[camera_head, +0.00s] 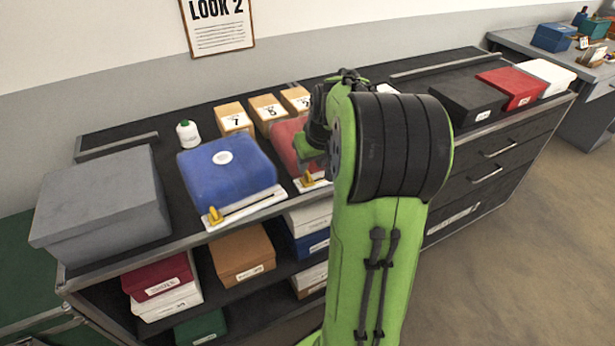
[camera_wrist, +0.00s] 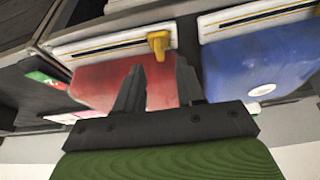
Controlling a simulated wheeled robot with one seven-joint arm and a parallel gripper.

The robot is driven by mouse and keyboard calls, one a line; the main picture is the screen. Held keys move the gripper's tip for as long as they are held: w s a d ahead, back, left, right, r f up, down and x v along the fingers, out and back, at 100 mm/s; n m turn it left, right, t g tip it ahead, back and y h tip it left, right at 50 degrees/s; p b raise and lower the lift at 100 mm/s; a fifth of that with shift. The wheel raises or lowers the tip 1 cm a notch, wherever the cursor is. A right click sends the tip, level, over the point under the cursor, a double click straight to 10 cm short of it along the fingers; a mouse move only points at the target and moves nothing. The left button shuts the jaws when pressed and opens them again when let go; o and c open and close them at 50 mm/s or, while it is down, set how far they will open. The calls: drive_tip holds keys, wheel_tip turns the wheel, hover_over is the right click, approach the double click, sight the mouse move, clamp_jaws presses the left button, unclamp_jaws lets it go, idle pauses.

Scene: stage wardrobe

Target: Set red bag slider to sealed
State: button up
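The red bag (camera_head: 285,135) lies on the dark counter right of the blue bag (camera_head: 228,170), partly hidden by my arm. Its white track carries a yellow slider (camera_head: 308,180) near the left end. In the wrist view the red bag (camera_wrist: 105,85) shows behind my fingers, with its track (camera_wrist: 100,47) along its edge. There the yellow slider (camera_wrist: 158,43) sits at the track end nearest the blue bag (camera_wrist: 262,68). My gripper (camera_wrist: 160,65) is open over the red bag, its fingertips just short of the slider. I cannot tell whether they touch it.
The blue bag has its own yellow slider (camera_head: 215,215) at its track's left end. A grey box (camera_head: 100,205) stands at left. Numbered tan boxes (camera_head: 268,110) and a thread spool (camera_head: 188,134) stand behind. Black, red and white boxes (camera_head: 510,87) lie at right.

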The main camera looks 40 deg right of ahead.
sight(308, 173)
drive_tip(key=b+x, duration=0.1)
drive_tip(key=x, duration=0.4)
drive_tip(key=shift+c, duration=0.4)
clamp_jaws()
idle(0.9)
